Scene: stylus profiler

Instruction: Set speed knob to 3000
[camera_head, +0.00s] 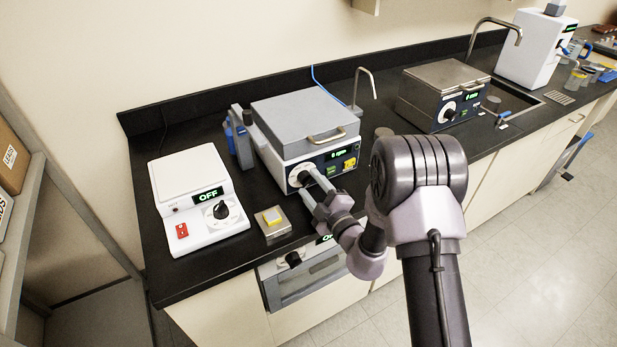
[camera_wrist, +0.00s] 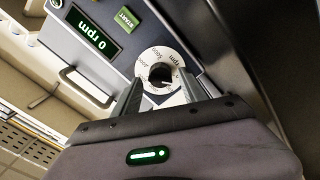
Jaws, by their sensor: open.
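The speed knob (camera_wrist: 160,74) is black with a white pointer line and sits on a round white dial with printed numbers. The dial (camera_head: 296,173) is on the front of a grey centrifuge-like box (camera_head: 300,115). Its green display (camera_wrist: 92,33) reads 0 rpm, with a green START button (camera_wrist: 127,19) beside it. My gripper (camera_wrist: 162,91) is open, with one finger on each side of the knob in the wrist view. I cannot tell whether the fingers touch it.
A white hotplate-like device (camera_head: 190,180) reading OFF stands to the left. A second box with a knob (camera_head: 440,95) stands to the right. The black bench edge is below my gripper.

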